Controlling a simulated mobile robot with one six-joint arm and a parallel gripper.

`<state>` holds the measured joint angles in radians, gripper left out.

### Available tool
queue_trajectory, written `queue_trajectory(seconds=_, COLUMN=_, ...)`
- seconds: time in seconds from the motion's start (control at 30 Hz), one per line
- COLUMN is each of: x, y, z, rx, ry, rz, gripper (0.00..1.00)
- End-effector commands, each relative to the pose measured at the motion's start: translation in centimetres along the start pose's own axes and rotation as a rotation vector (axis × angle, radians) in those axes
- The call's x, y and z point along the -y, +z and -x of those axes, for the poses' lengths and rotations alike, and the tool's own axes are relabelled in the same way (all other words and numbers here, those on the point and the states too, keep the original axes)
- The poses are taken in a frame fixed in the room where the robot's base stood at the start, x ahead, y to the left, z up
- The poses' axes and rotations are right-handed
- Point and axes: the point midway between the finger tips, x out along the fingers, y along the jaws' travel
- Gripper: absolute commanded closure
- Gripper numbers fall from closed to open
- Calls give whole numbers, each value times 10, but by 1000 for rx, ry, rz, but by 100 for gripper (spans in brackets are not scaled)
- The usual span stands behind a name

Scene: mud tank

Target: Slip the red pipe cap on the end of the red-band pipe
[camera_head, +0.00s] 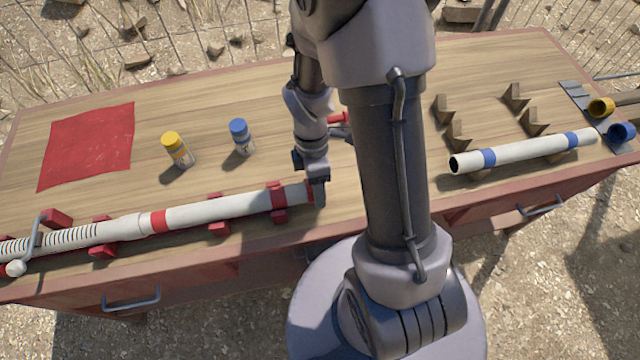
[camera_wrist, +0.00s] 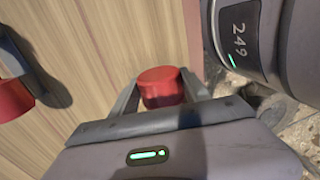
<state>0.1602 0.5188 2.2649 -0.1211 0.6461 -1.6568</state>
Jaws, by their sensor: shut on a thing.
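The red-band pipe (camera_head: 200,212) is white with a red band and lies along the front left of the table in red supports. My gripper (camera_head: 312,192) is at the pipe's right end, shut on the red pipe cap (camera_head: 309,190). The cap also shows between the two fingers in the wrist view (camera_wrist: 160,88), its round face turned away from my gripper. In the head view the cap lines up with the pipe end and appears to meet it. How far it sits over the pipe cannot be told, since the fingers and gripper body hide the joint.
A white pipe with blue bands (camera_head: 525,152) lies at the right, near several wooden blocks (camera_head: 443,108). Yellow (camera_head: 178,150) and blue (camera_head: 242,138) bottles and a red cloth (camera_head: 88,145) are behind the pipe.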

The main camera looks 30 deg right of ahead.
Motion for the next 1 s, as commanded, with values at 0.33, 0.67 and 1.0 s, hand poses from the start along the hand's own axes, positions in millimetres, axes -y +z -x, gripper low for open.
queue_trajectory(seconds=0.33, x=0, y=-8, z=0, rx=0, ry=0, rz=0, gripper=34)
queue_trajectory(seconds=0.67, x=0, y=-8, z=0, rx=0, ry=0, rz=0, gripper=20)
queue_trajectory(seconds=1.0, x=1, y=-8, z=84, rx=-1, ry=5, rz=0, gripper=20)
